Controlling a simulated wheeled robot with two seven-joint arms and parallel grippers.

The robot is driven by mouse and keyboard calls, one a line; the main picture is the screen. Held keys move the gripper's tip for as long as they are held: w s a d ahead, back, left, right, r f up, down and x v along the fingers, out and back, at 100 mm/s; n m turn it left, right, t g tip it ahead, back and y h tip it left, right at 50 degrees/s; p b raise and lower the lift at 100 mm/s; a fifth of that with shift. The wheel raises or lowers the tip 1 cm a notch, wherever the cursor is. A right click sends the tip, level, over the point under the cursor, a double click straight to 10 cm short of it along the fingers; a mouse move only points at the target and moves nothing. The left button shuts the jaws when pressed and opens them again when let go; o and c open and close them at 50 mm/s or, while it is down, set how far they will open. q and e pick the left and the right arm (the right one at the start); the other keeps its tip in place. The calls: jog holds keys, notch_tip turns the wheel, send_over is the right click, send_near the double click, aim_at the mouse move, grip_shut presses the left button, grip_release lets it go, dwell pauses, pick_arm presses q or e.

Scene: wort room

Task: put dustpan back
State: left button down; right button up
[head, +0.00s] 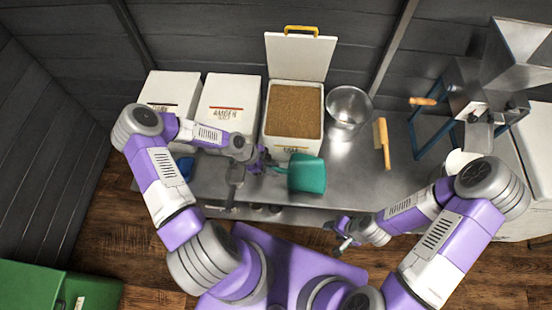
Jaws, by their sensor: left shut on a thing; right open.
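The teal dustpan (308,175) is at the front of the steel table, below the open grain bin, its handle pointing left. My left gripper (270,166) is shut on that handle. I cannot tell whether the pan touches the table or hangs just above it. My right gripper (340,236) is open and empty, in front of the table's front edge and below and right of the dustpan.
The open bin (293,145) holds brown grain, its lid (300,58) raised. Two closed white bins (228,103) stand left of it. A metal bowl (348,106), a wooden-handled brush (381,143) and a mill (478,100) are to the right. A blue object (185,167) lies left. Bare steel (350,170) shows right of the dustpan.

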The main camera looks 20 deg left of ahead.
pick_arm(q)
jog(key=shift+s+f, duration=0.25)
jog(key=shift+s, duration=0.05)
jog(key=shift+f+b, duration=0.3)
jog(key=shift+b, duration=0.15)
jog(key=shift+f+b, duration=1.65)
jog(key=shift+f, duration=1)
pick_arm(e)
jog(key=shift+s+f, duration=0.15)
jog(key=shift+f, duration=0.9)
jog(key=shift+s+f, duration=0.15)
jog(key=shift+f, duration=0.85)
pick_arm(q)
jog(key=c, duration=0.8)
grip_release()
jog(key=shift+a+r, duration=0.1)
jog(key=p+v, duration=0.2)
jog(key=v, duration=0.5)
jog(key=shift+s+r, duration=0.1)
jog(key=shift+r, duration=0.1)
pick_arm(e)
notch_tip(320, 180, up, 2)
